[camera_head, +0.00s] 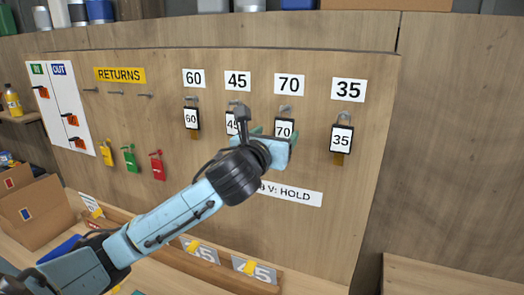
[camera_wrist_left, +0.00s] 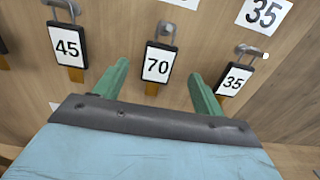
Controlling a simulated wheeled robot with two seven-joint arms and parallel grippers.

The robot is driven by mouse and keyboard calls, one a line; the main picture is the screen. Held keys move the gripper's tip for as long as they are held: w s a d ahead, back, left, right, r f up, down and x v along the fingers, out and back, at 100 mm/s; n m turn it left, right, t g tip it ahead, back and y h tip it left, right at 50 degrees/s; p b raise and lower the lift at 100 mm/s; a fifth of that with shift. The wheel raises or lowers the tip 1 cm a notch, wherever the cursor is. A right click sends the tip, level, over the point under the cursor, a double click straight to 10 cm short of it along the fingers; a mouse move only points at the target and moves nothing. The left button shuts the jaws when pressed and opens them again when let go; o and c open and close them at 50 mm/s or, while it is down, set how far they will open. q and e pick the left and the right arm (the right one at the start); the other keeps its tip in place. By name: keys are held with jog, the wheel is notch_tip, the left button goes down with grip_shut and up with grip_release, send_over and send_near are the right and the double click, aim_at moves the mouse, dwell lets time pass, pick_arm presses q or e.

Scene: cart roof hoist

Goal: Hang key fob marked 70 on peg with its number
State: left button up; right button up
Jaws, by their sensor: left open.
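The key fob marked 70 (camera_head: 284,129) is a black-framed white tag. It hangs from the peg (camera_head: 285,107) below the wall label 70 (camera_head: 289,85). In the left wrist view the fob (camera_wrist_left: 158,64) hangs upright on its hook, with a brown tab below. My left gripper (camera_head: 275,136) is open, its green fingers pointing at the board. In the left wrist view the gripper (camera_wrist_left: 159,75) has one finger on each side of fob 70, with gaps to both. The fob's lower part is partly hidden in the head view. My right gripper is not in view.
Fobs 60 (camera_head: 191,119), 45 (camera_head: 231,123) and 35 (camera_head: 341,139) hang on neighbouring pegs. Fob 35 (camera_wrist_left: 234,79) is close to the right finger. A RETURNS label (camera_head: 120,75) stands above bare pegs, with coloured tags below. A HOLD label (camera_head: 292,192) is below the gripper.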

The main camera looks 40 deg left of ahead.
pick_arm(q)
jog(key=p+v, duration=0.2)
jog(key=v, duration=0.6)
jog(key=shift+s+p, duration=0.25)
jog(key=shift+p, duration=0.15)
